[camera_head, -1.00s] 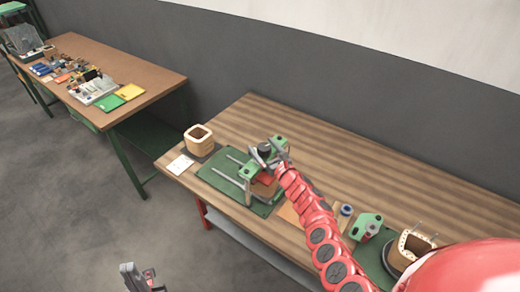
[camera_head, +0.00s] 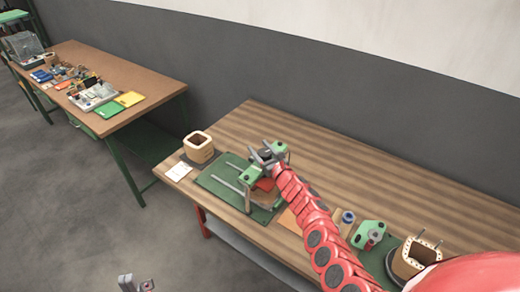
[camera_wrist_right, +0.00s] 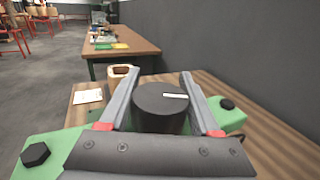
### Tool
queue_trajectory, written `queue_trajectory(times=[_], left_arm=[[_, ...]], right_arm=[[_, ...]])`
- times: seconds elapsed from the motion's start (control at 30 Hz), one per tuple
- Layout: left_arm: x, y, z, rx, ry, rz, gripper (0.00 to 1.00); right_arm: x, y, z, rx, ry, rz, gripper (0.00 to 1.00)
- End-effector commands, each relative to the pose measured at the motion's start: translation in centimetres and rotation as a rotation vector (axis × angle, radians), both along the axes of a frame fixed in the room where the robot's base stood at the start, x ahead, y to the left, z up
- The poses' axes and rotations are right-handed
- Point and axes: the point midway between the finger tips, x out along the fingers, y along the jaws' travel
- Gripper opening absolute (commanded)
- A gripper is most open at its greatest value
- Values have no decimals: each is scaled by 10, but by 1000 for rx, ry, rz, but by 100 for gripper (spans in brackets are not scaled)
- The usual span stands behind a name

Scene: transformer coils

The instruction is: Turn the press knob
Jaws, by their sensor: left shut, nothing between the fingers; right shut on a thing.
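The press (camera_head: 232,190) stands on a green base plate on the wooden workbench, with two metal rods and green blocks. Its dark round knob (camera_wrist_right: 160,103) has a white mark on top, lying nearly level across the right wrist view. My right gripper (camera_head: 264,155) is at the press, its fingers on both sides of the knob and shut on it; the fingers also show in the right wrist view (camera_wrist_right: 158,92). My left gripper (camera_head: 138,284) is low at the bottom edge of the head view, away from the bench, shut and empty.
A tan square coil former (camera_head: 198,141) and a white card (camera_head: 179,171) lie left of the press. Another coil former (camera_head: 413,258), a green block (camera_head: 369,234) and a blue-ringed roll (camera_head: 348,217) lie to the right. A second table (camera_head: 155,78) stands at back left.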

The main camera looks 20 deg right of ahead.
Motion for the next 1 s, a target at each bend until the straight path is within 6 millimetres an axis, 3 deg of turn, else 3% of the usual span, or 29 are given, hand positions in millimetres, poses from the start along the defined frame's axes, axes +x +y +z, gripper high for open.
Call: queue_trajectory(times=[0.03,0.13,0.63,1.0], left_arm=[[0,0,0,0,0,0,0],[0,0,0,0,0,0,0],[0,0,-32,0,0,0,0],[0,0,-34,0,0,0,0]], right_arm=[[0,0,0,0,0,0,24],[0,0,0,0,0,0,8],[-2,8,-5,-6,-1,240,8],[-4,8,-1,0,2,278,8]])
